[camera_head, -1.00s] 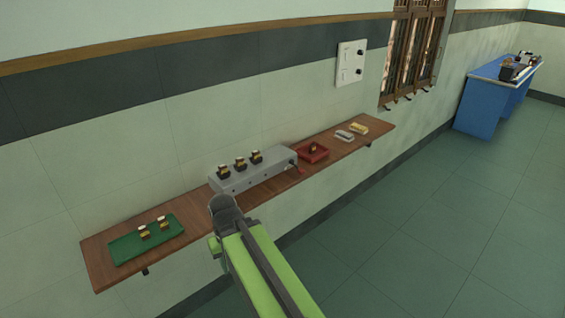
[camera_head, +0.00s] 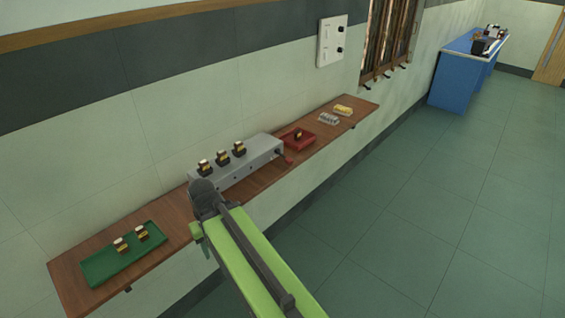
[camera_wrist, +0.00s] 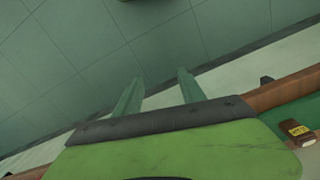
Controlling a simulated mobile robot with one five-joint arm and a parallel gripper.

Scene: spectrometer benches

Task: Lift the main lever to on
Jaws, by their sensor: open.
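The grey box (camera_head: 236,165) sits on the wall shelf with several black-and-brass pieces on top. At its right end is a small lever (camera_head: 288,160) with a red tip, which appears to slant downward; its exact angle is too small to tell. My gripper (camera_wrist: 160,74) shows in the wrist view with two fingers apart and nothing between them. It points over the floor by the shelf edge, away from the lever. In the head view my green arm reaches up toward the shelf in front of the box's left end, and the fingers are not clearly visible.
The wooden shelf (camera_head: 180,221) also bears a green tray (camera_head: 105,268) with two small pieces, a red tray (camera_head: 300,143), and silver and yellow blocks (camera_head: 343,110). A white wall panel (camera_head: 331,42) is above. A blue bench (camera_head: 455,82) stands far right. The floor is clear.

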